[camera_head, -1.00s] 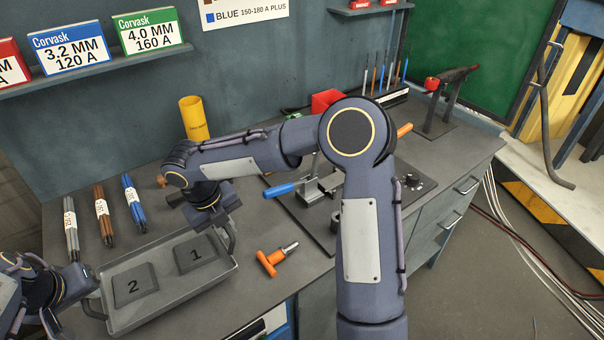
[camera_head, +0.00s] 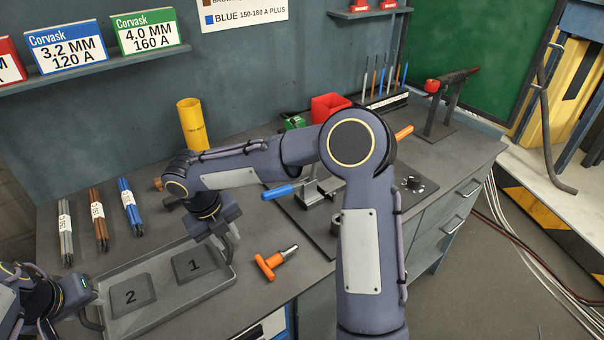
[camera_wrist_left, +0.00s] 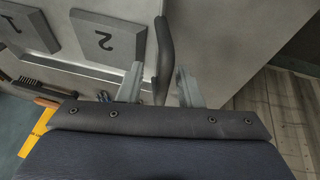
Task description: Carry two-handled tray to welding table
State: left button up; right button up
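The two-handled tray (camera_head: 205,290) is a grey metal tray on the near left of the workbench. It holds two dark pads, marked 1 (camera_head: 194,265) and 2 (camera_head: 131,297). My left gripper (camera_head: 90,292) is at the tray's left handle (camera_head: 90,318). In the left wrist view its fingers (camera_wrist_left: 158,88) are apart, with the dark handle (camera_wrist_left: 165,48) between them and gaps on both sides. My right gripper (camera_head: 224,225) points down at the tray's right handle (camera_head: 234,250); its fingertips and grip are not clear. I cannot identify the welding table.
Rod bundles (camera_head: 98,225) lie behind the tray, with a yellow cylinder (camera_head: 192,124) further back. An orange-handled tool (camera_head: 272,263) lies right of the tray. A blue-handled clamp (camera_head: 285,190) stands beyond it. My right arm hides part of the bench.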

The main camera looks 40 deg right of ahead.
jog(key=shift+a, duration=0.2)
jog(key=shift+r, duration=0.15)
pick_arm(q)
jog(key=v, duration=0.8)
pick_arm(e)
jog(key=v, duration=1.1)
jog(key=shift+r, duration=0.35)
pick_arm(q)
jog(key=shift+f, duration=0.1)
pick_arm(e)
jog(key=shift+d, duration=0.1)
